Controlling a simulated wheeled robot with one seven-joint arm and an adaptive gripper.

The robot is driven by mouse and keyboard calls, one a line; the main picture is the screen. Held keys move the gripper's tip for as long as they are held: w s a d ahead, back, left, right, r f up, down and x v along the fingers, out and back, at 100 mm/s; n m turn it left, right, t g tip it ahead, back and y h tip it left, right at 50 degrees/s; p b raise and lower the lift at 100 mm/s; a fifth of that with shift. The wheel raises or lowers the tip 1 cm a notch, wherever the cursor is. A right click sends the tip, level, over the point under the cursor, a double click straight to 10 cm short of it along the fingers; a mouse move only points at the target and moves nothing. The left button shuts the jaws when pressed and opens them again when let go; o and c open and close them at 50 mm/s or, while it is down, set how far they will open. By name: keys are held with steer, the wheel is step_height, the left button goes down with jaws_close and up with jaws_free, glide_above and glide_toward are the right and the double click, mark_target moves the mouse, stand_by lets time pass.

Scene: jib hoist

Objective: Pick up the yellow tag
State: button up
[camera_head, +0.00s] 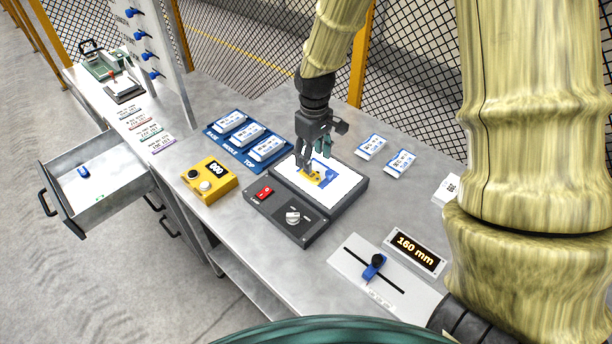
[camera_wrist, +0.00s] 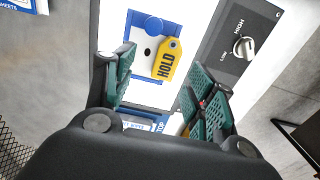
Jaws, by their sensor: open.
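The yellow tag (camera_wrist: 166,59), marked HOLD, lies on a blue and white card (camera_wrist: 144,48) on the lit white panel (camera_head: 343,184) of a dark grey box. In the head view the tag (camera_head: 312,178) shows partly behind my fingers. My gripper (camera_wrist: 160,88) is open above the panel, and the tag lies between and just beyond its two green-padded fingertips in the wrist view. In the head view my gripper (camera_head: 312,160) points down over the tag. I cannot tell the exact height of the fingertips above it.
The box has a red switch (camera_head: 264,193) and a knob (camera_head: 292,217). Left of it are a yellow display box (camera_head: 209,181) and a blue tray (camera_head: 227,146) with white packs. White packs (camera_head: 371,147) lie to the right. A slider plate (camera_head: 347,262) is in front. A drawer (camera_head: 122,182) stands open.

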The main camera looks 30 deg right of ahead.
mark_target(311, 175)
steer(key=shift+s+a, duration=0.3)
steer(key=shift+s, duration=0.15)
step_height(311, 175, down, 2)
steer(key=shift+w+a+f+p, duration=0.15)
steer(key=shift+f+p, duration=0.1)
steer(key=shift+p, duration=0.7)
steer(key=shift+a+f+p, duration=0.1)
steer(key=shift+f+p, duration=0.25)
steer(key=shift+f, duration=1)
steer(key=shift+c, duration=0.2)
steer(key=c, duration=1)
steer(key=shift+o, duration=0.2)
steer(key=shift+r, duration=0.2)
